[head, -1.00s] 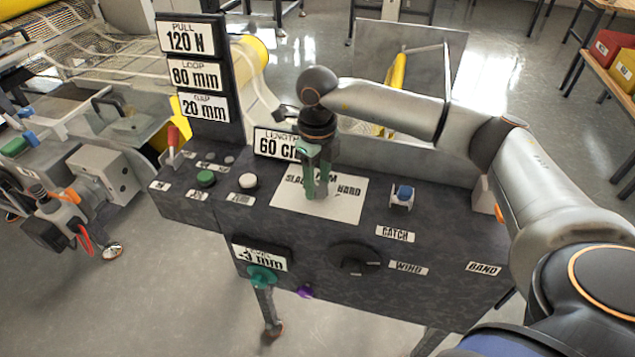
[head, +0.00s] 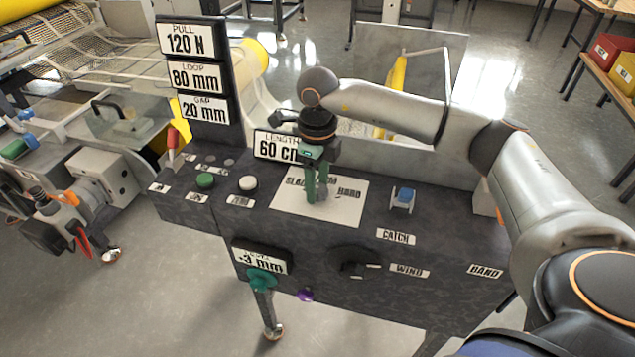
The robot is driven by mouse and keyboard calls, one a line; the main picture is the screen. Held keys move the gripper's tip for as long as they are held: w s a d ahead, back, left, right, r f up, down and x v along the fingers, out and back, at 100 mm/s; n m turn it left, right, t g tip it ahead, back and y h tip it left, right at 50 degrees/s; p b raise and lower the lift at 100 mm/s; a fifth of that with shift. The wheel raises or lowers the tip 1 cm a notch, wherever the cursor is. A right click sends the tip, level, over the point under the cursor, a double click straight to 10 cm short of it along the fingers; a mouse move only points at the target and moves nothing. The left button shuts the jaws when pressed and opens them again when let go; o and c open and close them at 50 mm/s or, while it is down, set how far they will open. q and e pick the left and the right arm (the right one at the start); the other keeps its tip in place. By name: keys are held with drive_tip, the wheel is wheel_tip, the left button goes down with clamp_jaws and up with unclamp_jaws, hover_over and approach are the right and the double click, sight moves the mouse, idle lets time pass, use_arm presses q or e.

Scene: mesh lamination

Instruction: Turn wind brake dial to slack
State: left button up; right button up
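The white dial plate (head: 345,213) lies on top of the dark console, with SLACK at its left, HARD at its right and a partly hidden word between. My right gripper (head: 317,196) points down over the plate's middle, its green fingers close together. They appear shut on a small grey dial (head: 323,192), mostly hidden by the fingers; its pointer direction cannot be made out. My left gripper is not in view.
The console (head: 440,215) also carries a blue switch (head: 404,195), green (head: 205,180) and white (head: 248,183) buttons and a red lever (head: 172,138). A black knob (head: 355,262) beside a WIND label is on its front. A length sign (head: 277,146) stands behind the gripper.

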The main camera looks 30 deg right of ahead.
drive_tip(key=o, duration=0.3)
wheel_tip(320, 180, up, 12)
drive_tip(key=shift+r, duration=0.25)
idle(0.3)
drive_tip(key=shift+a+f, duration=0.1)
idle(0.4)
